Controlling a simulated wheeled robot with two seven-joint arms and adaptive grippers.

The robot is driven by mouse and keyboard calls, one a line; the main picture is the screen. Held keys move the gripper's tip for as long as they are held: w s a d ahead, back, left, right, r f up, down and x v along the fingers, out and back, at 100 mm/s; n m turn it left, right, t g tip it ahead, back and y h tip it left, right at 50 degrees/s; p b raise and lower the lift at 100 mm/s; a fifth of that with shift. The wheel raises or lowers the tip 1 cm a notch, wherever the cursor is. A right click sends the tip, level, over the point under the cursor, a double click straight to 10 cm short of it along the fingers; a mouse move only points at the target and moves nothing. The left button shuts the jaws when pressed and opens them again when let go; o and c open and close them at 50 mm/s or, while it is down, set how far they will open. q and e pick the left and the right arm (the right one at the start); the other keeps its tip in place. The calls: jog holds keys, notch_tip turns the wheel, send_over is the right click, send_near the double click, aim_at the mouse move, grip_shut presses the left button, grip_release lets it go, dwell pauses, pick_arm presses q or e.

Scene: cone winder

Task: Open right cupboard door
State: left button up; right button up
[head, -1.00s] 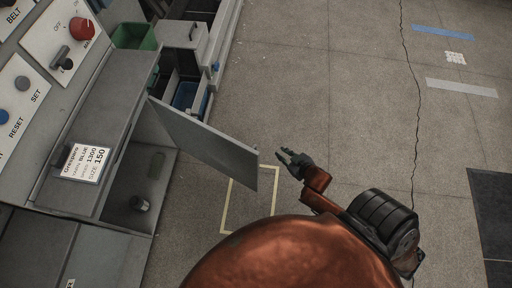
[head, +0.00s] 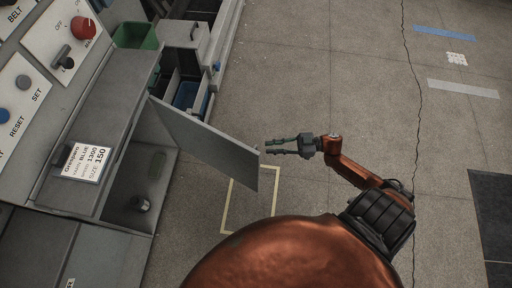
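The right cupboard door (head: 205,146) is a grey panel that stands swung out from the machine's cabinet, well open. The cupboard interior (head: 138,185) shows to its left, with a small metal cup-like item (head: 140,203) inside. My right gripper (head: 268,147) is just right of the door's free edge. Its two fingers are spread apart and point left toward the door, with nothing between them. Whether a fingertip touches the door I cannot tell; a small gap seems to show. My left gripper is not in view.
A control panel (head: 50,55) with a red knob and a label card (head: 86,163) are on the machine at left. A green bin (head: 136,36) and a blue bin (head: 188,96) sit behind the door. Open floor (head: 330,90) lies to the right, with a yellow taped outline (head: 226,208).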

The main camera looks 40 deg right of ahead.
aim_at(256, 148)
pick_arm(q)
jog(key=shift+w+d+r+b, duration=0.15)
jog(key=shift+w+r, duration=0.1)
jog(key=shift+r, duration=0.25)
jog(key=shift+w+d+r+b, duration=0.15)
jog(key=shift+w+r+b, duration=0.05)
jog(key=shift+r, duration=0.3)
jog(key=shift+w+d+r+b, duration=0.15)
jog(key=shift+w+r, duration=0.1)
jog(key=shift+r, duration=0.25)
pick_arm(e)
jog(key=shift+x, duration=3.45)
jog(key=shift+c, duration=0.2)
grip_shut()
